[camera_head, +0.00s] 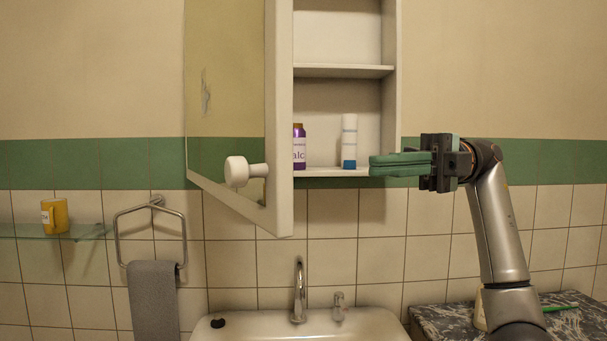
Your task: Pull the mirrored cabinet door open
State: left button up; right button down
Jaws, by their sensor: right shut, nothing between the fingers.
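The mirrored cabinet door (279,120) stands open, swung out to the left, with its mirror face turned left. Its round white knob (237,172) sticks out near the lower free edge. The white cabinet (343,70) shows its shelves inside. My right gripper (372,165) is at the cabinet's lower right corner, with its green fingers shut together and nothing between them. It points left and is well apart from the knob and the door. My left gripper is not in view.
A purple bottle (299,148) and a white and blue tube (349,141) stand on the cabinet's bottom shelf. Below are the tap (299,290) and sink (255,326).

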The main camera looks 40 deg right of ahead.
pick_arm(q)
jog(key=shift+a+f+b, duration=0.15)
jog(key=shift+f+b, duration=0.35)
jog(key=shift+b, duration=0.2)
pick_arm(e)
jog(key=w+a, duration=0.1)
jog(key=a, duration=1)
jog(key=shift+a, duration=0.2)
